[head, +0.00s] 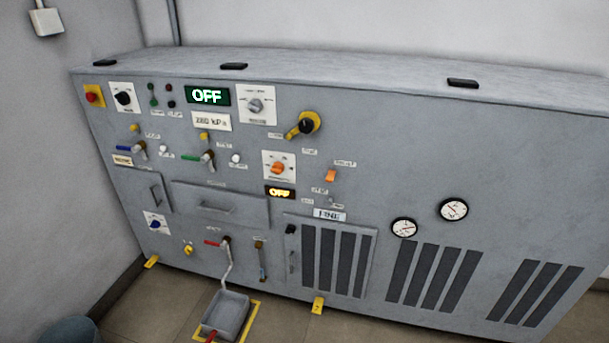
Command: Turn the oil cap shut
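A grey machine cabinet (400,170) fills most of the head view. I cannot tell for sure which part is the oil cap, as the labels are too small to read. A small yellow knob (188,249) sits low on the left of the front, left of a spout (226,241) and a narrow upright gauge (261,262). Higher up is a larger yellow rotary handle with a black centre (305,125), its arm pointing down-left. Neither of my grippers is in view.
A grey tray (236,301) stands on the floor inside a yellow outline, below the spout. Yellow feet (318,306) stick out at the cabinet's base. A dark round bin (70,331) is at bottom left. Displays (208,96) read OFF. A door handle (217,208) protrudes.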

